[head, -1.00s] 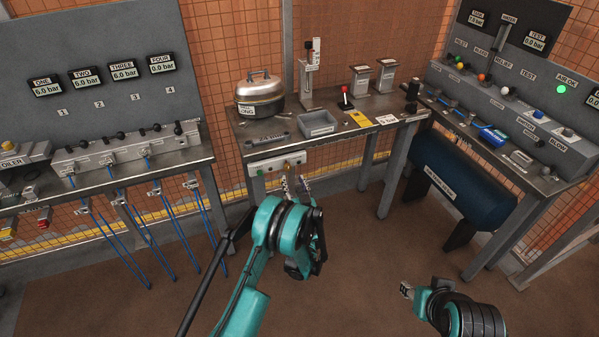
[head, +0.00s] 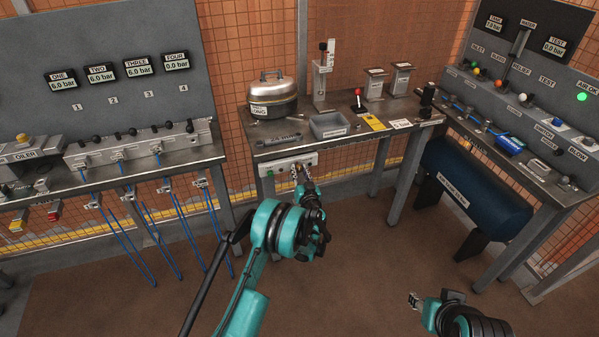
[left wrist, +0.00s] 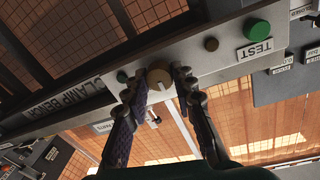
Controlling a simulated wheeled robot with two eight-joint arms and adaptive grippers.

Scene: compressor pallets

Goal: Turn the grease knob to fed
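A tan round knob (left wrist: 159,78) sits on the grey panel (left wrist: 215,62) in the left wrist view. The same panel (head: 308,158) shows in the head view under the front edge of the middle bench. I cannot read a grease label. My left gripper (left wrist: 161,76) is open, with one finger on each side of the knob. A narrow gap seems to show at each side, but contact is hard to tell. In the head view the left gripper (head: 301,180) partly hides the panel. My right gripper (head: 414,300) is low at the right, far from the panel; its opening is unclear.
A metal pot (head: 272,97) and a grey tray (head: 329,126) stand on the bench. A blue tank (head: 470,185) is at the right.

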